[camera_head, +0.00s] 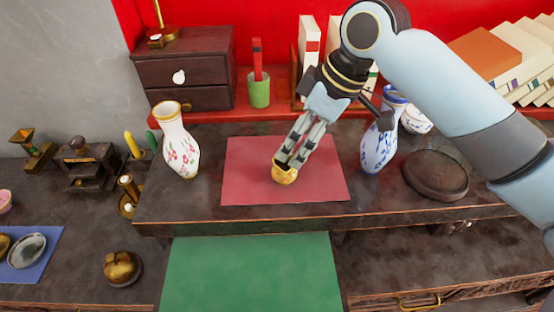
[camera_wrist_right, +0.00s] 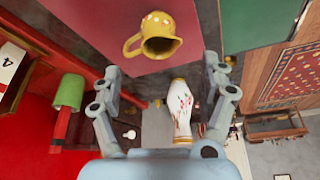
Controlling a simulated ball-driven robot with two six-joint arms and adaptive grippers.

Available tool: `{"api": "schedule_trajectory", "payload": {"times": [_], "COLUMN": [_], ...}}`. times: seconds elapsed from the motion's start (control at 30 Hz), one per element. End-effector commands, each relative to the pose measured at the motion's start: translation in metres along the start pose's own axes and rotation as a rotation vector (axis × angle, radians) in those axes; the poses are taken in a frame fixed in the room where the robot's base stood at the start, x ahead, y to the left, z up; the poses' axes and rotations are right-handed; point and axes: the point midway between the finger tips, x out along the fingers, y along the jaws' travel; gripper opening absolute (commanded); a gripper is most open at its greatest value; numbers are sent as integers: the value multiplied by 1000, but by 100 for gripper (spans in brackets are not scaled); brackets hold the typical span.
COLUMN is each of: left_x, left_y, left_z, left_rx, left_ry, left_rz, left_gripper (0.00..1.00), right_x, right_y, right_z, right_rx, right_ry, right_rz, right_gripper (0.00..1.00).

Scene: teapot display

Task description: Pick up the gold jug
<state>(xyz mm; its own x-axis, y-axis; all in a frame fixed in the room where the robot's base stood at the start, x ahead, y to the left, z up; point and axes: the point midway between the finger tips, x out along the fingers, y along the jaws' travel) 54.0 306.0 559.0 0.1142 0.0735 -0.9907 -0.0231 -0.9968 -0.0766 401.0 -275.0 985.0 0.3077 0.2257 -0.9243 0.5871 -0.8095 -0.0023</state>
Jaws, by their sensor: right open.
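The gold jug (camera_head: 284,175) is on the red mat (camera_head: 245,190), in the middle of the raised dark shelf. My right gripper (camera_head: 291,160) points down at it from above, and its fingertips overlap the jug's upper edge in the head view. In the right wrist view the jug (camera_wrist_right: 160,24) lies just ahead of my open right gripper (camera_wrist_right: 162,68), with its dark mouth toward me and its handle on the left. The gap between the fingers shows no held object; I cannot tell whether a fingertip touches the jug. My left gripper is not in view.
A white flowered vase (camera_head: 178,145) stands left of the mat. A blue-and-white vase (camera_head: 378,145) stands close on the right, beside my right arm, with a dark round plate (camera_head: 436,175) beyond. A green cup (camera_head: 259,90) stands behind. A green mat (camera_head: 250,270) lies lower in front.

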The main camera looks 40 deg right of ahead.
Motion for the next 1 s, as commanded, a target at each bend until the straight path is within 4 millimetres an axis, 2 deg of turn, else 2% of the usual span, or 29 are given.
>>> {"api": "schedule_trajectory", "payload": {"times": [0.03,0.1,0.27,0.37,0.6,0.9,1.0], "left_x": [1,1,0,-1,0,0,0], "left_y": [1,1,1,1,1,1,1], "left_z": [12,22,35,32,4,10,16], "left_rx": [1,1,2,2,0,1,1], "left_ry": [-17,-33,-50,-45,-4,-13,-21], "left_rz": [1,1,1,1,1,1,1], "left_gripper": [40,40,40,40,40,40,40], "right_x": [10,21,34,45,80,86,86], "right_y": [-2,-1,0,1,4,4,4], "right_z": [0,0,0,2,3,3,3], "right_rx": [4,3,1,3,2,0,0], "right_ry": [0,1,-1,-2,-1,-1,-1], "right_rz": [-5,-3,-1,-3,-1,1,1], "right_gripper": [77,77,77,77,77,77,64]}}
